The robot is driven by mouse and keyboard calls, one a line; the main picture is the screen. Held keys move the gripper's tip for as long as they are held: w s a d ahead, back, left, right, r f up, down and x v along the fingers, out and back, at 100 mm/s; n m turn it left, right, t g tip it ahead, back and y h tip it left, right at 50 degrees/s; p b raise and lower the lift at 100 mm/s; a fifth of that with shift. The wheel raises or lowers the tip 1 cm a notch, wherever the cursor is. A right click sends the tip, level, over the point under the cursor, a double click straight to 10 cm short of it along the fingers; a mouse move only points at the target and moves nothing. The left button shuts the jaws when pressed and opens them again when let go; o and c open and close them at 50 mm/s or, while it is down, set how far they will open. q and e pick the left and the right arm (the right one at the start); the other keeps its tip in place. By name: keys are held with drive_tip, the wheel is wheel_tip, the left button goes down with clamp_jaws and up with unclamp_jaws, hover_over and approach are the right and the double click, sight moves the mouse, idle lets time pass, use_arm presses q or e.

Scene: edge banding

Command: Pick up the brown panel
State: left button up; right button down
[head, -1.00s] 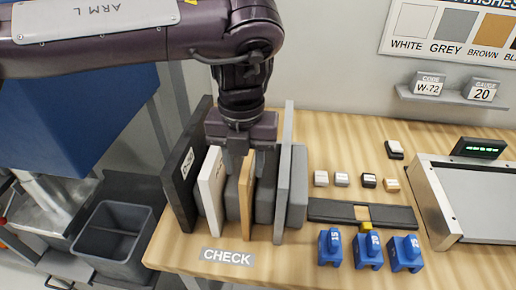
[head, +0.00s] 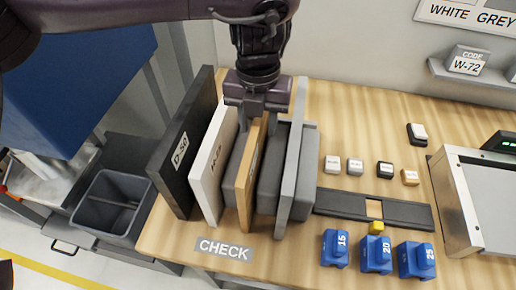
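The brown panel (head: 246,190) stands on edge on the wooden table, in a row between a white panel (head: 208,180) and a tall grey panel (head: 289,170). Grey blocks stand on both sides of it. My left gripper (head: 258,118) points down at the brown panel's far upper end, with its fingers around the top edge. I cannot tell whether the fingers press on the panel or stand slightly apart from it. The panel's lower edge still looks level with its neighbours. My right gripper is not in view.
A black panel (head: 181,150) stands left of the white one. A CHECK label (head: 225,249) lies in front. To the right are several small samples, a dark bar (head: 340,204) and blue numbered blocks (head: 376,254). A grey bin (head: 110,204) stands left of the table.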

sight(258, 153)
use_arm(q)
drive_tip(key=f, duration=0.2)
drive_tip(key=shift+w+f+p, duration=0.2)
drive_tip(key=shift+f+p, duration=0.15)
drive_tip(key=shift+p, duration=0.05)
drive_tip(key=shift+f, duration=0.45)
clamp_jaws()
drive_tip(key=shift+r, duration=0.1)
idle(0.6)
